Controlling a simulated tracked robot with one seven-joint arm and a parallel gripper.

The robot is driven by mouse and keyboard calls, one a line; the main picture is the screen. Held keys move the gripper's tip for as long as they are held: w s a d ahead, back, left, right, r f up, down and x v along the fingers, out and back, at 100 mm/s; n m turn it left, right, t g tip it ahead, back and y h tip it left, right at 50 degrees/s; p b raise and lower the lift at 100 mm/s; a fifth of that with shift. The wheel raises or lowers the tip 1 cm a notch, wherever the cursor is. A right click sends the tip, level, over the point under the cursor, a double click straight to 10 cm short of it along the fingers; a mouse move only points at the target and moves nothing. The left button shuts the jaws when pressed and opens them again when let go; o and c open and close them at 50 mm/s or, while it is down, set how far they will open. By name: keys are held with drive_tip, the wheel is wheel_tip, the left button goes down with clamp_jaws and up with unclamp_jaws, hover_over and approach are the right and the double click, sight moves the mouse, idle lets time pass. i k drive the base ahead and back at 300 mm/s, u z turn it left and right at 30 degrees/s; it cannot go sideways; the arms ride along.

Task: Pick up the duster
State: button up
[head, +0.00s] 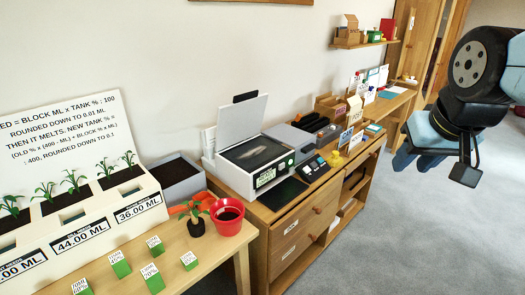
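I cannot pick out the duster with certainty in the head view. A pale grey smudge lies on the dark glass of a scanner (255,153) with its lid raised. My gripper (418,160) is at the right, in the air over the grey floor, to the right of the wooden cabinet and apart from everything on it. It is seen from an angle at which its fingers do not show clearly, and I see nothing held in it.
The wooden cabinet (290,232) carries the scanner, a black pad and small boxes. A planter (85,215) with seedlings, a red pot (228,217) and green label blocks (154,279) stand on a lower table at left. A wall shelf (365,43) is behind. The floor at right is clear.

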sight(334, 160)
drive_tip(key=k, duration=0.5)
drive_tip(key=z, duration=0.4)
drive_tip(key=i, duration=1.85)
drive_tip(key=u, duration=0.55)
